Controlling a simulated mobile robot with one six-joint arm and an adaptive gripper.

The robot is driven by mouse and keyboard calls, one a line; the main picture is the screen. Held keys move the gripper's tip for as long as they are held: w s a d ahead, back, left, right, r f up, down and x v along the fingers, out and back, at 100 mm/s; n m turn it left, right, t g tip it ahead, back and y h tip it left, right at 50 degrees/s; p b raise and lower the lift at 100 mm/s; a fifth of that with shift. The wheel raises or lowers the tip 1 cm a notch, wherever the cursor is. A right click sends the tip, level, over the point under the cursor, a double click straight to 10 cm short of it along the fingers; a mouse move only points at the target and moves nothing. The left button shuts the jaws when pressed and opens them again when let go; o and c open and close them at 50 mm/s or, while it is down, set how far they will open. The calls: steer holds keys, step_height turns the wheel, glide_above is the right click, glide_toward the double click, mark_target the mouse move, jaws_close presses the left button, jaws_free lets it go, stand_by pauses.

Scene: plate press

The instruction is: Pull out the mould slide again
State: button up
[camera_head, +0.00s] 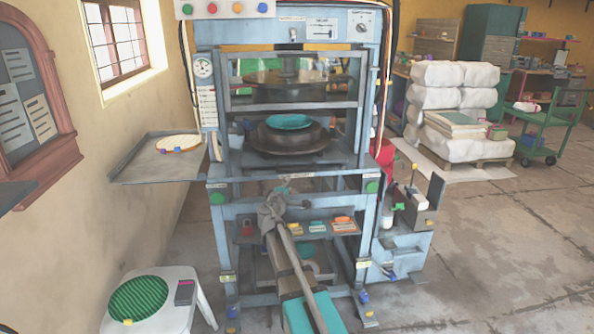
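The blue plate press (214,225) stands in the middle of the view. Inside its frame, the round dark lower mould (290,143) bears a teal disc (288,122). A dark upper mould part (285,78) hangs above it, behind the raised clear-looking guard frame. The mould slide under the lower mould is hard to make out from here. My gripper (281,189) is at the front of the press, just below the lower mould and close to the front crossbar. Its fingers are small and partly hidden by my wrist, so I cannot tell whether they hold anything.
A side shelf (158,178) with a pale round plate (178,143) juts out left. A white stool (180,318) with a green ribbed disc (138,299) stands front left. A blue side unit (408,240) adjoins the press on the right. Floor is free at front right.

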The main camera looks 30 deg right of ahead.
mark_target(297, 170)
steer(key=x, duration=1.3)
steer(key=shift+w+d, duration=0.1)
steer(key=shift+w, duration=0.05)
jaws_close()
